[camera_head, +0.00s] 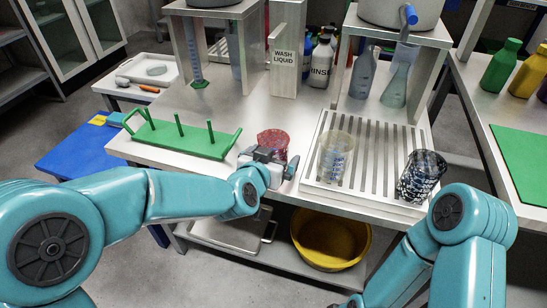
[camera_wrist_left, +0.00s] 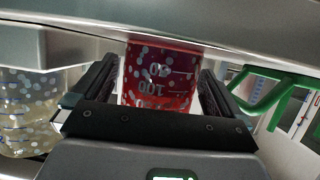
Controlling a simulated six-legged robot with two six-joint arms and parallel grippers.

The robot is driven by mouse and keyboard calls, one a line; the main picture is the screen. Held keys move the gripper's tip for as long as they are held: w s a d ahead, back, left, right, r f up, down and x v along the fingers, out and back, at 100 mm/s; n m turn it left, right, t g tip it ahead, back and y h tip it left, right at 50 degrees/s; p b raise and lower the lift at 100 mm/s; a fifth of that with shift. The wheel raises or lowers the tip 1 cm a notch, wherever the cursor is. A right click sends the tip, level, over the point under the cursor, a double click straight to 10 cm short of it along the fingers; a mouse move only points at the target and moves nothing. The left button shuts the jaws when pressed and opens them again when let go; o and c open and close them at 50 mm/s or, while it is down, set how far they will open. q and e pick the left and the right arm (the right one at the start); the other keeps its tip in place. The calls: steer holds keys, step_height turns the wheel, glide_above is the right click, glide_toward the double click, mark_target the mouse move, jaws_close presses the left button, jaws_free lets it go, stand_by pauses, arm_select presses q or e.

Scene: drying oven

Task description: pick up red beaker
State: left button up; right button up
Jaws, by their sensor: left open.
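The red beaker (camera_head: 273,141) stands on the grey table near its front edge, right of the green rack. My left gripper (camera_head: 272,158) is at its near side, partly hiding it. In the left wrist view the red beaker (camera_wrist_left: 160,78) sits between the two open fingers (camera_wrist_left: 160,92), with white marks on its face. Its top is cut off by a grey edge, and I cannot tell whether the fingers touch it. My right gripper is not clearly seen; only my right arm shows at the lower right.
A clear beaker (camera_head: 335,158) and a dark patterned beaker (camera_head: 421,176) stand on the slatted tray (camera_head: 320,188) to the right. The green rack (camera_head: 160,138) is to the left. A yellow basin (camera_head: 331,262) sits below. Bottles and flasks stand at the back.

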arm_select(q)
steer(key=c, duration=1.1)
steer(key=shift+r, duration=0.1)
